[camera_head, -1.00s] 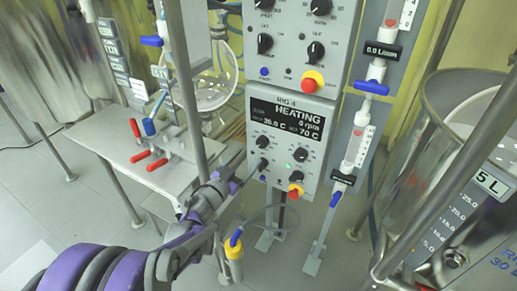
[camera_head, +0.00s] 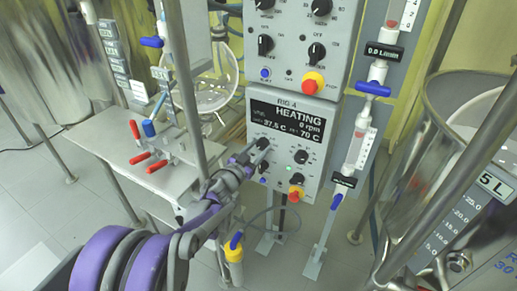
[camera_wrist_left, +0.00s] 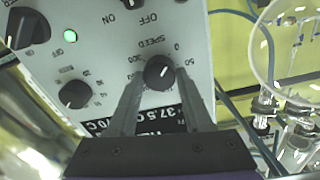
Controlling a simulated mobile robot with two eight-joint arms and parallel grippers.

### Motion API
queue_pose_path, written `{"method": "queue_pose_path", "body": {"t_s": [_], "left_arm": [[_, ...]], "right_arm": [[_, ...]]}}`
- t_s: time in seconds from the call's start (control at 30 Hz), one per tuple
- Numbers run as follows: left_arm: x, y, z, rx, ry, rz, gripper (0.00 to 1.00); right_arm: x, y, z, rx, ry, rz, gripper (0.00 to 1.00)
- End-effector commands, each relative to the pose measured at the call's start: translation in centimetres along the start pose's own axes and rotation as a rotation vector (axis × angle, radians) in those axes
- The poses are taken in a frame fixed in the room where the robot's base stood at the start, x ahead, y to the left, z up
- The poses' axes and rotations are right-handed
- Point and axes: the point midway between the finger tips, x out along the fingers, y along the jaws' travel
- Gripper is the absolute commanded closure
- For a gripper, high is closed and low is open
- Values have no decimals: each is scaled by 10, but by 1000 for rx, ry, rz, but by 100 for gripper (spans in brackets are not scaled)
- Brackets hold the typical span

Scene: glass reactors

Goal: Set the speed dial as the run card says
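The grey control box of RIG 4 (camera_head: 285,181) has a display (camera_head: 287,123) reading HEATING, 0 rpm, 37.5 C and 70 C. Its black speed dial (camera_wrist_left: 159,72), under the word SPEED, shows in the left wrist view. In the head view the speed dial (camera_head: 263,143) is the upper left knob below the display. My left gripper (camera_head: 251,154) is at this dial. In the left wrist view its two fingers stand on either side of the dial, with small gaps visible. My right gripper is not in view. No readable run card shows.
Another knob (camera_head: 301,157) sits right of the speed dial. A red stop button (camera_head: 296,193) is lower on the box. A similar box (camera_head: 290,40) is above. A glass vessel (camera_head: 460,120) stands right, and a metal bench (camera_head: 120,150) with red-handled valves left.

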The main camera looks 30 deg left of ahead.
Motion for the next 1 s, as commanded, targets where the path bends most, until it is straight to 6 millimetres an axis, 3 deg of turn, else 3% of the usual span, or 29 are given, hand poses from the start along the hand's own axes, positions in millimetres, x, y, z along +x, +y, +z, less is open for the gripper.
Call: {"method": "queue_pose_path", "body": {"t_s": [0.03,0.27,0.67,1.0], "left_arm": [[0,0,0,0,0,0,61],[0,0,0,0,0,0,100],[0,0,0,73,-3,1,100],[0,0,-1,336,-16,3,100]], "right_arm": [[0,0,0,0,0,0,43],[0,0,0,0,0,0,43],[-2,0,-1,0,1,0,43],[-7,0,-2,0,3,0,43]]}}
